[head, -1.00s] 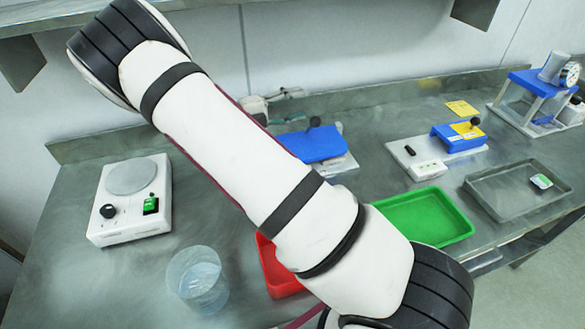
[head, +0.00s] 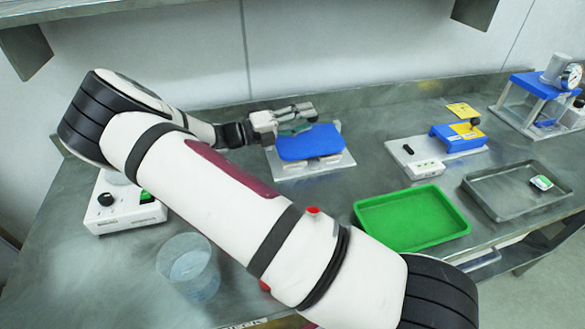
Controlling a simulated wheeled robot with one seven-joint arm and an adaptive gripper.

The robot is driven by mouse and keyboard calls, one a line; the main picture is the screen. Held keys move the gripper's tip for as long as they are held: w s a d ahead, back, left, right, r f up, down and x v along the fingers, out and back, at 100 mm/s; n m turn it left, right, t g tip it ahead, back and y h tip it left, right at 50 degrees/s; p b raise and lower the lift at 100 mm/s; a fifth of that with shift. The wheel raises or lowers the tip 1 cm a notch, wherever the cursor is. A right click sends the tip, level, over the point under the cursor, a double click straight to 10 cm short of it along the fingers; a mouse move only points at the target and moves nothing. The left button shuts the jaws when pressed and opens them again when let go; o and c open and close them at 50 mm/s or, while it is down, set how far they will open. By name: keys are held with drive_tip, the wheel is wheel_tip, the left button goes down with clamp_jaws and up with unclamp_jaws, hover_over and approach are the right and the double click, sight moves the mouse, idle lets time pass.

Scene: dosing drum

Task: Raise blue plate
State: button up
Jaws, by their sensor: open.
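The blue plate (head: 310,146) lies on a pale base (head: 338,166) at the back middle of the bench. In the earlier head frame a black knob stands at its back edge. My gripper (head: 308,114) reaches in from the left over that back edge, where the knob is now hidden by it. The jaws are open. I cannot tell whether the fingers touch the knob or the plate.
A second blue-topped device (head: 459,136), a green tray (head: 412,216) and a grey tray (head: 525,188) stand to the right. A clear beaker (head: 188,268) and a white hotplate (head: 122,212) are at the left, partly behind my arm.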

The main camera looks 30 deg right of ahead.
sight(306, 152)
drive_tip(key=shift+s+a+f+m, duration=0.1)
drive_tip(key=shift+s+f+m, duration=0.3)
drive_tip(key=shift+s+m, duration=0.4)
drive_tip(key=f+m, duration=0.1)
drive_tip(key=s+f+m, duration=0.1)
drive_tip(key=shift+s+a+m+p, duration=0.1)
drive_tip(key=shift+a+m+p, duration=0.1)
drive_tip(key=shift+m+p, duration=0.15)
drive_tip(key=s, duration=0.1)
drive_tip(key=s+a+f, duration=0.1)
drive_tip(key=s+f, duration=0.1)
drive_tip(key=shift+a+f, duration=0.2)
drive_tip(key=shift+a, duration=0.1)
drive_tip(key=b+v, duration=0.1)
drive_tip(key=v, duration=0.3)
drive_tip(key=b+v, duration=0.1)
drive_tip(key=v, duration=0.4)
drive_tip(key=shift+w+a+f, duration=0.1)
drive_tip(key=shift+w+f, duration=0.05)
drive_tip(key=shift+f, duration=0.05)
drive_tip(key=s+r+m+g+y, duration=0.1)
drive_tip(key=s+r+m+y, duration=0.3)
drive_tip(key=s+m+y, duration=0.2)
drive_tip(key=shift+s+m+g+y+p, duration=0.35)
drive_tip(key=shift+m+y, duration=0.25)
drive_tip(key=shift+m, duration=0.25)
